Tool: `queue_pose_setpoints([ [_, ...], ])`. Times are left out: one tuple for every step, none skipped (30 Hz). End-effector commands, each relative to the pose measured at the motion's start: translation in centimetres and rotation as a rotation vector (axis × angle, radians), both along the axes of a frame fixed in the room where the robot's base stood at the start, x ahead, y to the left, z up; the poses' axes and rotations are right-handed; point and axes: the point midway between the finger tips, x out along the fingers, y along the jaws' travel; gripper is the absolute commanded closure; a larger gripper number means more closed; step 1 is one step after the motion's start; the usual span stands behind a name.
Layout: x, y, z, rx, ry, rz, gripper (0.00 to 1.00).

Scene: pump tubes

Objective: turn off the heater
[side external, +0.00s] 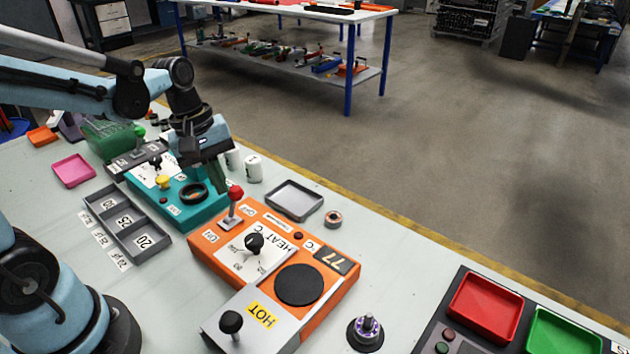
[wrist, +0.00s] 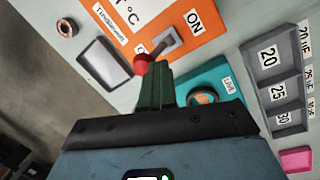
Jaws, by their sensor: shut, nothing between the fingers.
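The orange heater box (side external: 208,252) bears a HEAT °C label, a black knob (side external: 254,243), a round black plate (side external: 299,284) and a dark display (side external: 331,259) reading 77. Its switch lever has a red ball (side external: 236,192) on top and stands between the ON and OFF labels; I cannot tell which way it is set. In the wrist view the red ball (wrist: 143,63) is right at my fingertips, and the ON label (wrist: 194,20) shows beyond the lever's base. My gripper (side external: 221,188) is shut and empty, just left of the ball; I cannot tell if they touch.
A teal box (side external: 207,212) lies beneath and left of my gripper. A grey tray (side external: 295,200), white cups (side external: 253,170) and a small ring (side external: 333,219) stand behind the heater. A grey plate marked HOT (side external: 240,310) covers its front end. A compartment tray (side external: 128,224) lies left.

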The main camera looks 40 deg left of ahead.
Motion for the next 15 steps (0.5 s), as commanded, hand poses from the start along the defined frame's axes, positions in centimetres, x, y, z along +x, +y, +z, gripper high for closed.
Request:
queue_pose_setpoints([
  [-0.1,0.2,0.2,0.001,-0.007,0.004,1.00],
  [-0.3,0.3,0.3,0.001,-0.006,0.004,1.00],
  [-0.7,0.5,0.5,0.001,-0.004,0.004,1.00],
  [-1.0,0.6,0.6,0.001,-0.002,0.003,1.00],
  [-1.4,0.8,0.7,0.001,-0.001,0.004,1.00],
  [-1.9,1.0,1.0,0.001,0.001,0.005,1.00],
  [-2.3,1.2,1.1,0.000,0.002,0.004,1.00],
  [-2.7,1.4,1.3,0.000,0.005,0.004,1.00],
  [-3.2,1.6,1.5,0.000,0.006,0.005,1.00],
  [-3.4,1.7,1.8,0.000,0.006,0.002,1.00],
  [-3.1,1.8,2.4,0.000,0.005,0.000,1.00],
  [-3.0,1.8,3.0,0.001,0.006,0.000,1.00],
  [-2.9,1.9,3.5,0.000,0.007,0.000,1.00],
  [-2.9,2.0,3.9,0.000,0.007,0.000,1.00],
  [-2.8,2.1,4.5,0.000,0.007,0.000,1.00],
])
